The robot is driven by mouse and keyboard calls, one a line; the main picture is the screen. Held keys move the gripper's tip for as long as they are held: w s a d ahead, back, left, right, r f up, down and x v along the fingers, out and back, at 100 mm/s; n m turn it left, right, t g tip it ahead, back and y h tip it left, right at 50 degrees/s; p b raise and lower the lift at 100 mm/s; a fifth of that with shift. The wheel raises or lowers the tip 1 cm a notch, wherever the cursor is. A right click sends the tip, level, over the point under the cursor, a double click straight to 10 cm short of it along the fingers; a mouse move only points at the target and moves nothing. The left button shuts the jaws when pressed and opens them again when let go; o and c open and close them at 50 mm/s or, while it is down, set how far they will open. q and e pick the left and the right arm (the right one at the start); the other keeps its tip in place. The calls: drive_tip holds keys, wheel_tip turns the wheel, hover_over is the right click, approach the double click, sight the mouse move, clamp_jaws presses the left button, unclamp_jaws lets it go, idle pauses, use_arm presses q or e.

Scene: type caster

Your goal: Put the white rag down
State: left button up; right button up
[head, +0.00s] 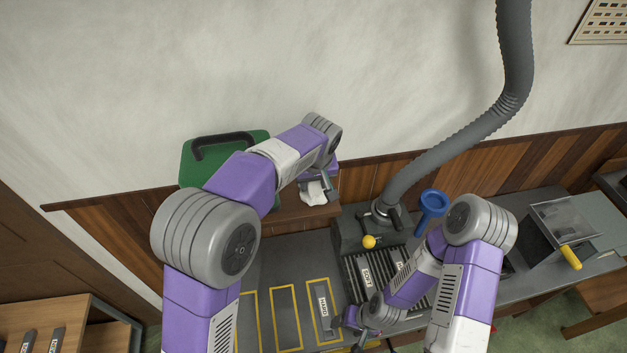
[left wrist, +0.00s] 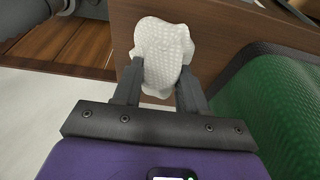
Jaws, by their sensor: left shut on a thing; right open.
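The white rag (left wrist: 162,52) is a crumpled, textured cloth between the fingers of my left gripper (left wrist: 158,85), which is shut on it. In the head view the rag (head: 314,193) shows just below my left gripper (head: 318,186), in front of a brown wooden shelf (head: 295,214) by the wall. In the left wrist view the shelf's wooden face (left wrist: 205,35) is close behind the rag. I cannot tell whether they touch. My right gripper (head: 362,330) is open, low over the front of the bench, near a labelled block.
A green case (head: 188,165) with a black handle stands left of the left gripper. Yellow-outlined spaces (head: 285,318) mark the bench.

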use_arm(q)
drive_tip(key=shift+f, duration=0.15)
drive_tip(key=o, duration=0.9)
drive_tip(key=shift+o, duration=0.2)
drive_tip(key=shift+r, duration=0.4)
drive_tip(key=v, duration=1.1)
drive_tip(key=shift+r, duration=0.3)
drive_tip(key=shift+s, duration=0.1)
